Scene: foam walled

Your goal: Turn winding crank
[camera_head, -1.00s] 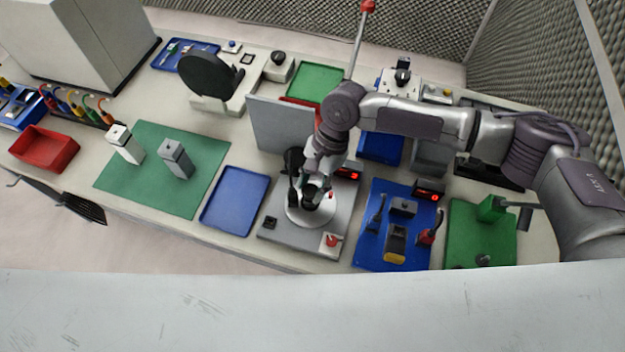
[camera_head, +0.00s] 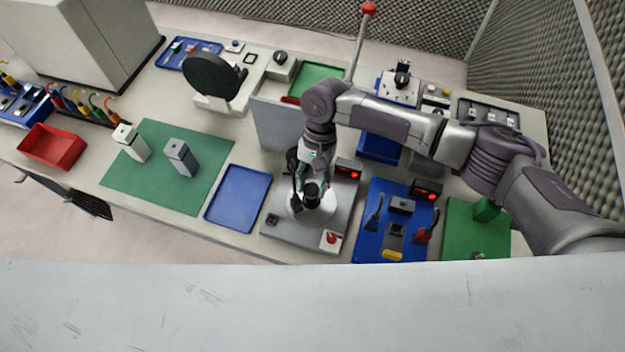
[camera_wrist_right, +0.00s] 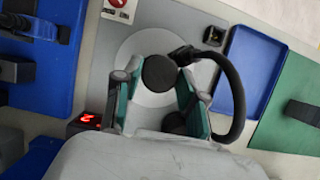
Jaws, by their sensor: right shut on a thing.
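The winding crank's pale round disc (camera_head: 299,213) sits on a grey base plate in the middle of the bench. It also shows in the right wrist view (camera_wrist_right: 125,60). A black round crank knob (camera_wrist_right: 159,72) stands on the disc. My right gripper (camera_wrist_right: 158,84) reaches down from above with its green-padded fingers on either side of the knob, shut on it. In the head view my right gripper (camera_head: 309,187) hides part of the disc and handle. My left gripper is not in view.
A grey upright panel (camera_head: 272,125) stands behind the crank. A red-lit display (camera_head: 348,170) is close on its right. A red knob (camera_head: 332,237) is at the plate's front corner. A blue tray (camera_head: 238,198) lies left, a blue board (camera_head: 373,240) right.

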